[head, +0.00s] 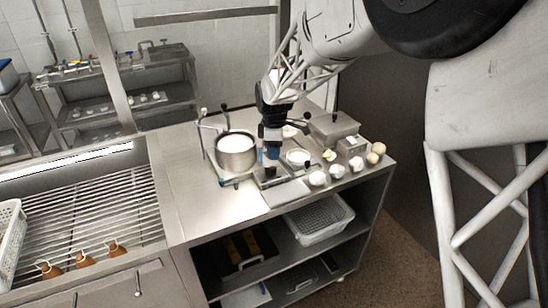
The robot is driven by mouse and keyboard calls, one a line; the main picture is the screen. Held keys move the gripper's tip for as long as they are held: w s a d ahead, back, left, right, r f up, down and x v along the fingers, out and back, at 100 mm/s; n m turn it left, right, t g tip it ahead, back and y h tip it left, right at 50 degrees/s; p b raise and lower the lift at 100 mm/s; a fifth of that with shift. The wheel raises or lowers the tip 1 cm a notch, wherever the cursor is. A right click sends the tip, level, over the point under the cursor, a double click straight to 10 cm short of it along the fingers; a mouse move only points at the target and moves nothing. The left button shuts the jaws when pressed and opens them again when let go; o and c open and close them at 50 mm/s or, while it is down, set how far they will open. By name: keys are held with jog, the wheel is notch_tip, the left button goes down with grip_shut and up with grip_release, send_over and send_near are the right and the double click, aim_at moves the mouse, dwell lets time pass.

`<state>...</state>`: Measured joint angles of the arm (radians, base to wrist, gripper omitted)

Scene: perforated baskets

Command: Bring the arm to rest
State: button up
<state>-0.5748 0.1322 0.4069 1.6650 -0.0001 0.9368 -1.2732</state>
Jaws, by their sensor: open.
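My gripper (272,152) hangs from my arm over the steel worktable (195,185), pointing down among the items on its right half. It is open, though the fingers are small and dark, and I cannot see anything held between them. A metal pot (236,158) with white contents stands just left of it, on or inside a small frame. A flat dark metal piece (270,178) lies below the gripper; whether they touch is unclear.
Several pale round pieces (318,178) lie along the table's right front edge. A lidded metal box (333,128) stands behind them. A perforated basket (320,218) sits on the shelf below. A grated surface (90,210) lies left, with a white basket (10,245). The table's left part is clear.

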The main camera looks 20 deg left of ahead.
jog(key=shift+r, duration=0.5)
jog(key=shift+d+r, duration=0.15)
jog(key=shift+d, duration=0.05)
jog(key=s+d+r+m, duration=0.3)
jog(key=s+d+r, duration=0.1)
jog(key=d, duration=0.4)
jog(key=s+d+r+m+t, duration=0.1)
jog(key=s+d+r+m, duration=0.25)
jog(key=d, duration=0.55)
jog(key=s+d+r+m, duration=0.3)
jog(key=s+d+r, duration=0.1)
jog(key=d, duration=0.4)
jog(key=s+d+m, duration=0.6)
jog(key=s+d, duration=0.3)
jog(key=s, duration=0.3)
jog(key=s+d+m+t, duration=0.1)
jog(key=s+d+m, duration=0.5)
jog(key=s+d, duration=0.3)
jog(key=s, duration=0.4)
jog(key=shift+s+f+t, duration=0.25)
jog(key=shift+f+t, duration=0.05)
